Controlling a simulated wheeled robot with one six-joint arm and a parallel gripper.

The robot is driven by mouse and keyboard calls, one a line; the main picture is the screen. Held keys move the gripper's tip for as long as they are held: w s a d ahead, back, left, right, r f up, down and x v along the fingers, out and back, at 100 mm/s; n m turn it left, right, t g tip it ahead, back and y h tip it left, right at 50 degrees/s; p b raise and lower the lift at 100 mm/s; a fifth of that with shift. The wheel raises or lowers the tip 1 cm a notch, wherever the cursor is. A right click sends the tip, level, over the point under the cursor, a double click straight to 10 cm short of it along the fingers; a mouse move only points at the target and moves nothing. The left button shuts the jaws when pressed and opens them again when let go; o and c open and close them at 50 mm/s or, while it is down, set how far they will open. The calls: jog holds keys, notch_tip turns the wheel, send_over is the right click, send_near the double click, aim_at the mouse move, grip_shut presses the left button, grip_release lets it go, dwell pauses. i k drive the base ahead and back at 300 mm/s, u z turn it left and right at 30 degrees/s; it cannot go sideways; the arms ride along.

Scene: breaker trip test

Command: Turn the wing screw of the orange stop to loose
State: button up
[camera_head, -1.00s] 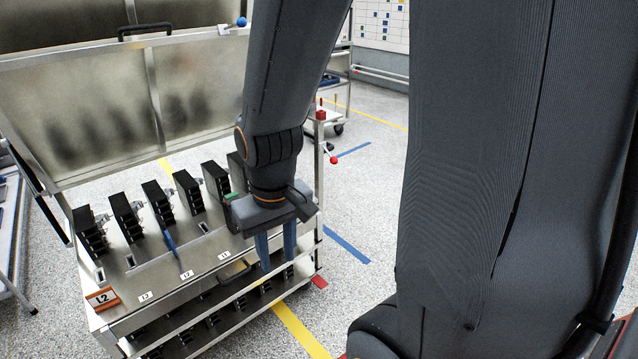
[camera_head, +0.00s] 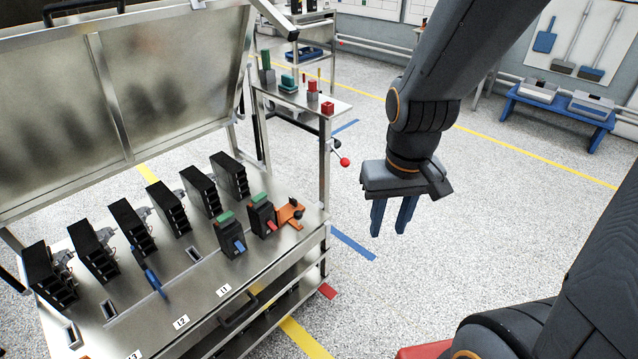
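The orange stop (camera_head: 292,216) sits at the right end of the metal bench top, beside a black breaker with a red lever (camera_head: 264,216). It carries small dark knobs; I cannot tell which is the wing screw or how it is turned. My gripper (camera_head: 393,219) hangs over the floor, right of the bench and apart from the stop. Its two blue fingers point down with a gap between them, and nothing is between them.
A second breaker with a blue lever (camera_head: 232,236) stands left of the red one. Several black units (camera_head: 132,228) line the bench. A raised metal lid (camera_head: 150,70) stands behind. A side shelf (camera_head: 300,98) and red-ended lever (camera_head: 344,161) are at the right edge.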

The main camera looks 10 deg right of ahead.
aim_at(292, 201)
jog(key=u, duration=0.1)
jog(key=i, duration=0.9)
jog(key=u, duration=0.45)
